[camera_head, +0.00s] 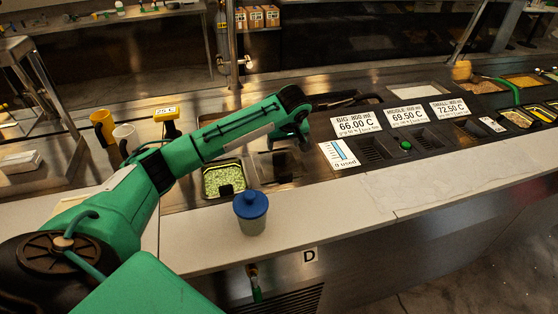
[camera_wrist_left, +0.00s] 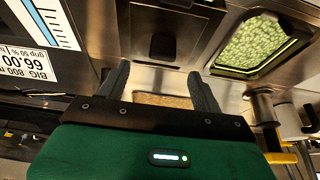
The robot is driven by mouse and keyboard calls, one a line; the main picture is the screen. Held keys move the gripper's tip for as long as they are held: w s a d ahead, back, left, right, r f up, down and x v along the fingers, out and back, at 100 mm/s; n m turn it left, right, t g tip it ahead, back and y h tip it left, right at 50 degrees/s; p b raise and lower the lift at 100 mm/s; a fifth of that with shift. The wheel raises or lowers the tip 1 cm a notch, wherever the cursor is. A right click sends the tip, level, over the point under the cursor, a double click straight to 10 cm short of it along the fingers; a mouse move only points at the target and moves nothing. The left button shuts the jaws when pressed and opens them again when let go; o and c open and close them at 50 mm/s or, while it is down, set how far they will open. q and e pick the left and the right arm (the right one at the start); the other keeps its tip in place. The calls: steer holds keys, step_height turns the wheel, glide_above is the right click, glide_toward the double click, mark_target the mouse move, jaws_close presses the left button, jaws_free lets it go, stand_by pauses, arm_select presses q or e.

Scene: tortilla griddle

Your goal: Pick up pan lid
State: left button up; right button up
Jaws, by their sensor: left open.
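A flat grey metal lid (camera_wrist_left: 172,22) with a dark square handle (camera_wrist_left: 162,45) shows at the top centre of the left wrist view. It appears to be the pan lid. In the head view it seems to be the dark cover (camera_head: 272,172) to the right of the green-filled pan (camera_head: 222,178), partly in shadow. My left gripper (camera_wrist_left: 158,72) is open. Its two fingers frame the near side of the lid in the wrist view, with nothing between them. In the head view, my left arm reaches over the counter and the fingers are hard to make out. My right gripper is not in view.
A blue-capped cup (camera_head: 251,212) stands on the white front ledge (camera_head: 330,215). Yellow (camera_head: 103,127) and white (camera_head: 125,137) cups are at the left. The front ledge is mostly clear.

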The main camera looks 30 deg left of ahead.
mark_target(279, 154)
arm_select(q)
steer(key=x, duration=0.2)
steer(key=shift+w+a+f, duration=0.1)
steer(key=shift+f, duration=0.25)
steer(key=shift+w+a+f, duration=0.1)
steer(key=shift+w+f, duration=0.05)
steer(key=shift+f, duration=0.15)
steer(key=shift+w+a+f+p, duration=0.1)
steer(key=shift+a+f+p, duration=0.2)
steer(key=shift+f+p, duration=0.2)
steer(key=shift+w+a+f+p, duration=0.1)
steer(key=shift+a+f+p, duration=0.25)
steer(key=shift+f+p, duration=0.2)
steer(key=shift+x, duration=1.1)
steer(key=shift+f, duration=0.3)
steer(key=shift+c, duration=1)
steer(key=shift+r, duration=0.1)
steer(key=c, duration=0.9)
steer(key=shift+c, duration=0.2)
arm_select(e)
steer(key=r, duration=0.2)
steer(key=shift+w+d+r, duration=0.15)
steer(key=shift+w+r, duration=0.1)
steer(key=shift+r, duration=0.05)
